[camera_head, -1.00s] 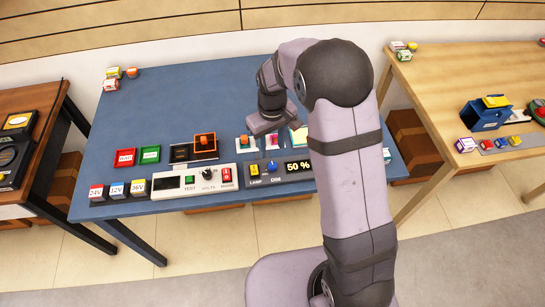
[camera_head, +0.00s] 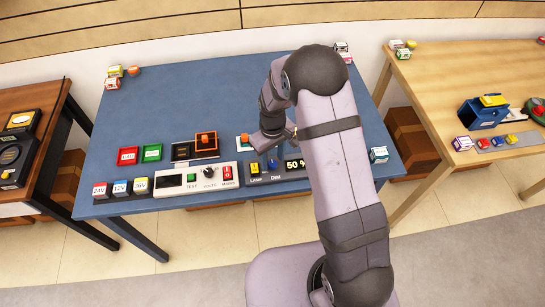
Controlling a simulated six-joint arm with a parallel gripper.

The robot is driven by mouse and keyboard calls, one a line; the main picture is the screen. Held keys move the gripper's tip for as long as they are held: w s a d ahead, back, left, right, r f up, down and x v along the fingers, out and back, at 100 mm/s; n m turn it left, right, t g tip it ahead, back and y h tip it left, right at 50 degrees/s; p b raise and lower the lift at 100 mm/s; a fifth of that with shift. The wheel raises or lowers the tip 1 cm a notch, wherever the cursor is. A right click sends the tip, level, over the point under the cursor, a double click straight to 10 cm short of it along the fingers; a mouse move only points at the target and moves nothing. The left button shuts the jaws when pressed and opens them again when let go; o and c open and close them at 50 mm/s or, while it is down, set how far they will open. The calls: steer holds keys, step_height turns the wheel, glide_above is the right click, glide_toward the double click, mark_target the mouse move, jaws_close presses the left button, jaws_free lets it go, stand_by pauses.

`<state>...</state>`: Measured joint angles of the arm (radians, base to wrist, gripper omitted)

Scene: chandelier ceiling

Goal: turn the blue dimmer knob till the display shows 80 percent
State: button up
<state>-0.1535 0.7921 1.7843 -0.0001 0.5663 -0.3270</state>
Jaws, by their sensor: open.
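The blue dimmer knob (camera_head: 272,164) is on the dark lamp panel (camera_head: 262,179), above the label DIM. The display (camera_head: 294,164) to its right reads 50 and my arm hides its right end. A yellow lamp switch (camera_head: 254,168) is left of the knob. My gripper (camera_head: 271,151) is open, just above and behind the knob in the picture, pointing down. Its fingers are small and mostly hidden by the wrist, so I cannot tell whether they touch the knob.
A white panel (camera_head: 184,193) with a green test button, a volts knob and a red mains switch stands just left. Red (camera_head: 128,156) and green (camera_head: 151,152) trays and several voltage blocks (camera_head: 120,187) are farther left.

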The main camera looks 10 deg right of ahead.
steer(key=shift+f, duration=0.35)
steer(key=c, duration=1.1)
steer(key=shift+o, duration=0.2)
steer(key=shift+m, duration=0.4)
steer(key=m+b, duration=0.1)
steer(key=m, duration=0.3)
steer(key=shift+r+m+b, duration=0.1)
steer(key=shift+m+b, duration=0.3)
steer(key=shift+m, duration=1.7)
steer(key=shift+w, duration=0.1)
